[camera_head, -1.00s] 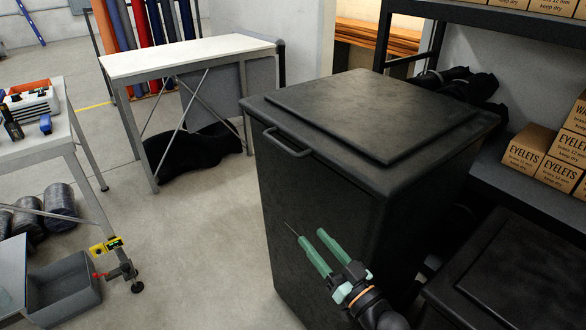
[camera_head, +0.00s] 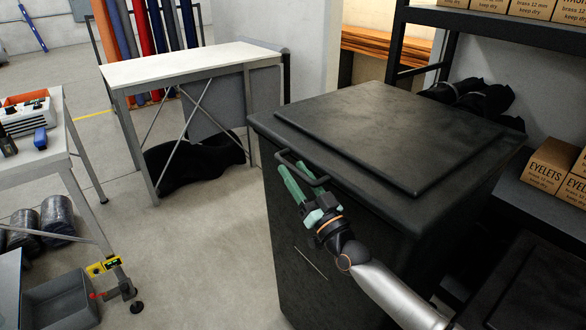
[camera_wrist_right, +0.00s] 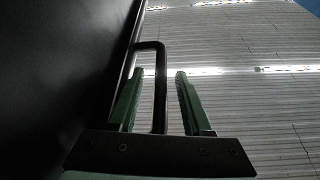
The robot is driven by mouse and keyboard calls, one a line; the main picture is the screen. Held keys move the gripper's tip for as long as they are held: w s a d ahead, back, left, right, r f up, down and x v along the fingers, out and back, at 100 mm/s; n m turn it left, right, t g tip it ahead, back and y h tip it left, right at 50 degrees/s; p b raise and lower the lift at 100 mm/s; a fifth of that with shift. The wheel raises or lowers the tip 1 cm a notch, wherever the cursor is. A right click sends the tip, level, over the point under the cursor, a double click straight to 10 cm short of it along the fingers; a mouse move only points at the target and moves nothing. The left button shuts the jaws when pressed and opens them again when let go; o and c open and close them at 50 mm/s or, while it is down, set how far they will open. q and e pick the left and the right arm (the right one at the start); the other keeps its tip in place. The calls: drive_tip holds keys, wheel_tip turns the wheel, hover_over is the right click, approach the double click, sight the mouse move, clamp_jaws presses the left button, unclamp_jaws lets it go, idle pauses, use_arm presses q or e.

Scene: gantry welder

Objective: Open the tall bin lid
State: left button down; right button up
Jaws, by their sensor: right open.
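The tall black bin (camera_head: 330,240) stands right of centre in the head view. Its flat lid (camera_head: 385,135) is closed. A bar handle (camera_head: 302,170) sticks out from the lid's front edge; it also shows in the right wrist view (camera_wrist_right: 160,85). My right gripper (camera_head: 299,182) has green fingers and is at the handle. In the right wrist view my right gripper (camera_wrist_right: 158,90) is open, with part of the handle between its fingers and a gap visible beside the right finger. The bin's dark front fills the left of that view. My left gripper is not in view.
A white-topped table (camera_head: 190,65) stands behind and left of the bin. Black shelving (camera_head: 500,27) with eyelet boxes (camera_head: 552,165) is at the right. A grey tub (camera_head: 62,300) sits on the floor at lower left. Open floor (camera_head: 195,240) lies left of the bin.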

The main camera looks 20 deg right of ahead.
drive_tip(key=shift+w+a+r, duration=0.2)
drive_tip(key=shift+w+r, duration=0.05)
drive_tip(key=shift+w, duration=0.4)
drive_tip(key=shift+c, duration=0.2)
clamp_jaws()
idle(0.9)
